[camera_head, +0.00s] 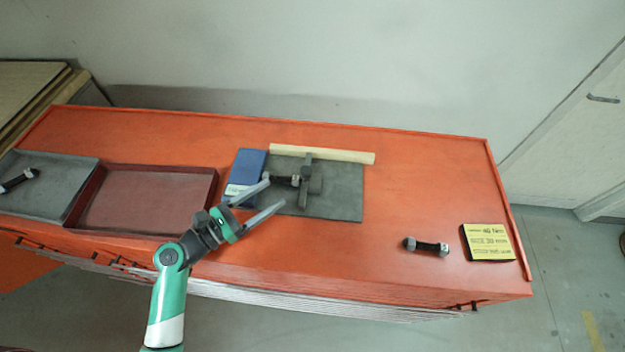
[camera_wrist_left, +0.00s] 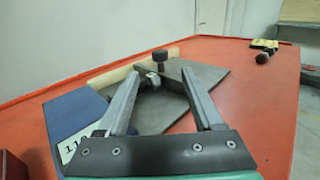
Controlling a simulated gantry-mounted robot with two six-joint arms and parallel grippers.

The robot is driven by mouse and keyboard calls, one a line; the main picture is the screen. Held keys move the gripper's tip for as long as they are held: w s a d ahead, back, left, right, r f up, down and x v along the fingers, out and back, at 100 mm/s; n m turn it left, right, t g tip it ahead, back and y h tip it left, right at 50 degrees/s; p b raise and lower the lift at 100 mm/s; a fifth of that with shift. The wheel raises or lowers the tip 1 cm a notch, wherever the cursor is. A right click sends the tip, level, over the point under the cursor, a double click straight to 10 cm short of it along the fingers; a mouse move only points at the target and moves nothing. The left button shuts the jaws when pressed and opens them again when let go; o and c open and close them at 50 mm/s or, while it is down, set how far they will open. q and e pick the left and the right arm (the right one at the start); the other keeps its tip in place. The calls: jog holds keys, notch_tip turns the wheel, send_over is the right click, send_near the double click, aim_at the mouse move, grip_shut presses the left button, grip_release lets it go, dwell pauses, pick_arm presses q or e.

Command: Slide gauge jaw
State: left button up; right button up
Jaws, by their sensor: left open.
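The gauge (camera_head: 304,185) is a dark grey upright bar with a block at its right, on a grey mat (camera_head: 340,205). I cannot tell clearly which part is its sliding jaw. A short dark piece with a pale metal end (camera_head: 284,180) lies at the bar's left side. In the left wrist view, a dark knob (camera_wrist_left: 160,60) and a pale metal end (camera_wrist_left: 152,79) show beyond the fingertips. My left gripper (camera_head: 276,193) is open, its fingers pointing at the gauge from the left front; it also shows in the left wrist view (camera_wrist_left: 160,73). My right gripper is out of view.
A blue box (camera_head: 247,165) with a white label stands left of the mat, a beige strip (camera_head: 325,154) behind it. A red tray (camera_head: 155,195) and grey tray (camera_head: 60,178) sit left. A black dumbbell-shaped part (camera_head: 426,246) and yellow note (camera_head: 487,242) lie right. The orange top between is clear.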

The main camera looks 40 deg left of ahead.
aim_at(302, 173)
pick_arm(q)
jog(key=w, duration=0.4)
jog(key=w+d, duration=0.1)
jog(key=w, duration=0.2)
jog(key=w+b, duration=0.1)
jog(key=w, duration=0.3)
jog(key=shift+w+d+r, duration=0.15)
jog(key=shift+w+d, duration=0.1)
jog(key=shift+w, duration=0.1)
grip_shut()
dwell(0.8)
